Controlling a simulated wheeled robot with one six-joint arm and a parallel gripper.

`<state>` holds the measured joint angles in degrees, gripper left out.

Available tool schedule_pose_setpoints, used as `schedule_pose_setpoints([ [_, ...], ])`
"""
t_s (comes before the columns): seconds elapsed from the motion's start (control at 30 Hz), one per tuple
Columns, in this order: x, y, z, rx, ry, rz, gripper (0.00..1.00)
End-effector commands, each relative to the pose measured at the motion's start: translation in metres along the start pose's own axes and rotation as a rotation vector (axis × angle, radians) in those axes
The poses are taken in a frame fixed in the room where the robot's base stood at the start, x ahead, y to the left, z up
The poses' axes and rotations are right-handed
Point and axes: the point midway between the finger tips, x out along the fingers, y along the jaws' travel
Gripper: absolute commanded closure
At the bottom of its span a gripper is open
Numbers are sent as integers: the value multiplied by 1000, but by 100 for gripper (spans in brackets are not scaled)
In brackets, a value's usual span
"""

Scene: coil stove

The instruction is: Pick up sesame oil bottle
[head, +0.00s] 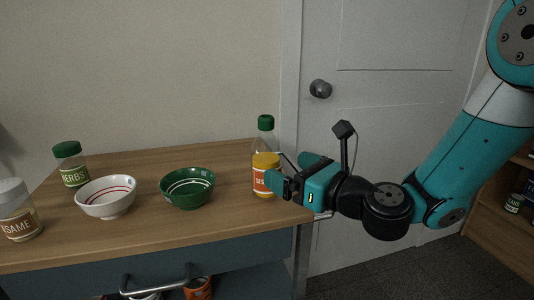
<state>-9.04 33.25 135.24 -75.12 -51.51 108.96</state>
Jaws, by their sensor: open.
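The sesame oil bottle (265,160) stands upright near the right end of the wooden counter. It has a green cap, a clear neck, yellow contents and an orange label with "SES" readable. My gripper (278,172) is open and reaches in from the right at the height of the bottle's lower body. The near teal finger overlaps the bottle's right side and hides part of its label. The far finger is mostly hidden behind the bottle and the near finger, so I cannot tell whether either touches it.
A green bowl (187,188) and a white bowl with red lines (106,197) stand left of the bottle on the counter (225,212). A herbs jar (71,167) and a sesame jar (17,212) are farther left. A white door (400,110) is behind my arm.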

Motion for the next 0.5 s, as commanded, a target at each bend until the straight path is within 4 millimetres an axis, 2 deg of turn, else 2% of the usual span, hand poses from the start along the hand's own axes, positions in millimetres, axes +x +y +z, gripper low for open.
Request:
schedule_pose_setpoints([
  [0.23, 20, 3, 1, -1, 1, 3, 6],
  [0.5, 57, 7, 1, 0, 1, 1, 6],
])
